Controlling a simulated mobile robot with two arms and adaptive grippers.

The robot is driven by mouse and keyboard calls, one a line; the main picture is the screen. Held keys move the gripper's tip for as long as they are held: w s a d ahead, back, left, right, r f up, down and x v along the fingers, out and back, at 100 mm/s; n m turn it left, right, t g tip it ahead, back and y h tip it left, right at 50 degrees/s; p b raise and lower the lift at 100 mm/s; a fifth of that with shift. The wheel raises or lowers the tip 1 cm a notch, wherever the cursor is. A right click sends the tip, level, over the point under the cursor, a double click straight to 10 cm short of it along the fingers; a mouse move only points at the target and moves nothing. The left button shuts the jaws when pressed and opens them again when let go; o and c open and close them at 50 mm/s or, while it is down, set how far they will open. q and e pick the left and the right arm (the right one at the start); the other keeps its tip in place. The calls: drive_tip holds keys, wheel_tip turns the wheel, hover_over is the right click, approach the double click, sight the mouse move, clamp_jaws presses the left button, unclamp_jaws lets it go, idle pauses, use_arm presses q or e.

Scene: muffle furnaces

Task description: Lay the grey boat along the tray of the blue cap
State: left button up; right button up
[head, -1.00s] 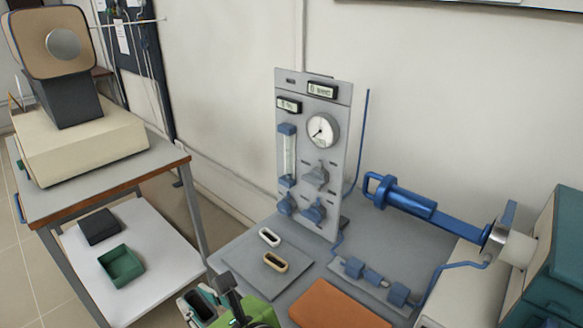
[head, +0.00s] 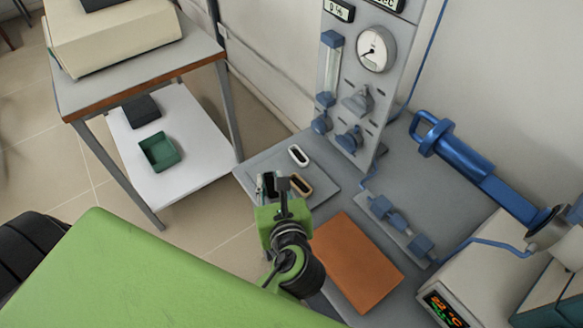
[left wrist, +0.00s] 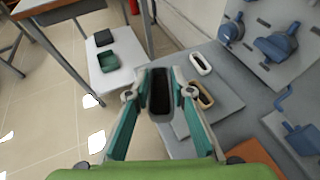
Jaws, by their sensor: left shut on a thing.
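My left gripper (head: 272,187) is over the grey bench near the small plate. It is shut on the grey boat, an elongated dish with a dark hollow, seen between the teal fingers in the left wrist view (left wrist: 160,95). In the head view the boat is mostly hidden by the gripper. The blue cap (head: 458,150) is at the right, with a handle at its far end and a long blue tray (head: 508,197) running to the furnace mouth. No boat shows on the tray. The boat is well to the left of it. My right gripper is not in view.
A white boat (head: 298,155) and a tan boat (head: 301,186) lie on the grey plate (head: 322,198). An orange-brown mat (head: 355,262) and blue valve fittings (head: 400,222) lie between the boat and the cap. The gauge panel (head: 362,80) stands behind.

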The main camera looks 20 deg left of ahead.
use_arm(q)
drive_tip(key=w+f, duration=0.1)
drive_tip(key=w, duration=0.1)
drive_tip(key=w+a, duration=0.1)
drive_tip(key=w, duration=0.1)
drive_tip(key=w+a+f, duration=0.1)
drive_tip(key=w, duration=0.1)
drive_tip(key=shift+w+a+f, duration=0.15)
drive_tip(key=shift+a+f, duration=0.05)
drive_tip(key=shift+f, duration=0.15)
clamp_jaws()
drive_tip(key=w+f, duration=0.1)
drive_tip(key=f, duration=0.1)
drive_tip(key=w+a+f, duration=0.1)
drive_tip(key=w, duration=0.1)
drive_tip(key=w+f, duration=0.1)
drive_tip(key=f, duration=0.1)
drive_tip(key=shift+w+a+f, duration=0.3)
drive_tip(key=shift+a+f, duration=0.05)
drive_tip(key=f, duration=0.3)
drive_tip(key=shift+w+a+b, duration=0.1)
drive_tip(key=shift+w+b, duration=0.1)
drive_tip(key=shift+b, duration=0.15)
drive_tip(key=shift+f, duration=0.35)
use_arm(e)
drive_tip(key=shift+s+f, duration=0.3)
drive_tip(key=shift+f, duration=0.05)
use_arm(q)
drive_tip(key=shift+f, duration=0.1)
